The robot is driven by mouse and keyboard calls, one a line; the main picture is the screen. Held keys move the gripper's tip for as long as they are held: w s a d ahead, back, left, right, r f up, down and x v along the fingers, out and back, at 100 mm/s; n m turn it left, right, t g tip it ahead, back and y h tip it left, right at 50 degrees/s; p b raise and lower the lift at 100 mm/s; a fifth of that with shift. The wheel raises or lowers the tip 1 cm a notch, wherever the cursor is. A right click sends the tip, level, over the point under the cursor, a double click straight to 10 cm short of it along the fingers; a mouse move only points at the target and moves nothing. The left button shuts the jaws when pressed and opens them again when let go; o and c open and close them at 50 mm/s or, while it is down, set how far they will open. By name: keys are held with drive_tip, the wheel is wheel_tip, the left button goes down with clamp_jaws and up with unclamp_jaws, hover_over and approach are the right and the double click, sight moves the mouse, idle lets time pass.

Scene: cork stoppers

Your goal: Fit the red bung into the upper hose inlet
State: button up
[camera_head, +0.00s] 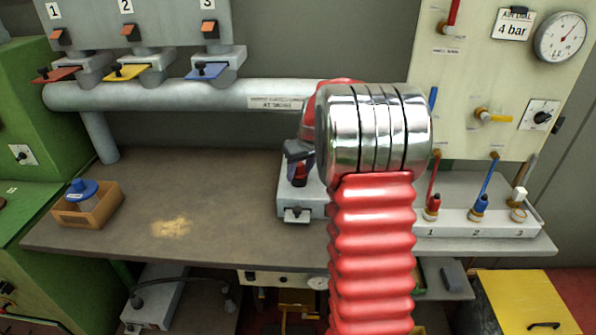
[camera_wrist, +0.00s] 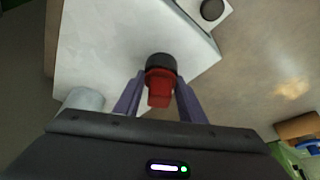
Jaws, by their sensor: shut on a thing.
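The red bung (camera_wrist: 159,88) is between the two purple-grey fingers of my gripper (camera_wrist: 158,100), which is shut on it. It also shows small and dark red in the head view (camera_head: 300,176), below my gripper (camera_head: 299,168). A black round part (camera_wrist: 161,62) is at the bung's far end; I cannot tell whether it belongs to the bung or to the pale fixture (camera_wrist: 105,45) behind it. That fixture (camera_head: 290,204) stands on the bench in the head view, partly hidden by my arm. I cannot make out the upper hose inlet for certain.
A grey pipe (camera_head: 180,95) runs along the back under three numbered valves. A numbered rack (camera_head: 470,222) with red and blue hoses stands at right. A wooden box (camera_head: 98,210) and sawdust (camera_head: 171,227) lie on the bench (camera_head: 225,220) at left; its middle is clear.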

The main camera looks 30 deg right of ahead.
drive_tip(key=shift+f, duration=0.2)
drive_tip(key=o, duration=1.1)
drive_tip(key=v, duration=1.3)
drive_tip(key=shift+s+r, duration=0.2)
drive_tip(key=shift+r, duration=0.1)
drive_tip(key=shift+m, duration=0.3)
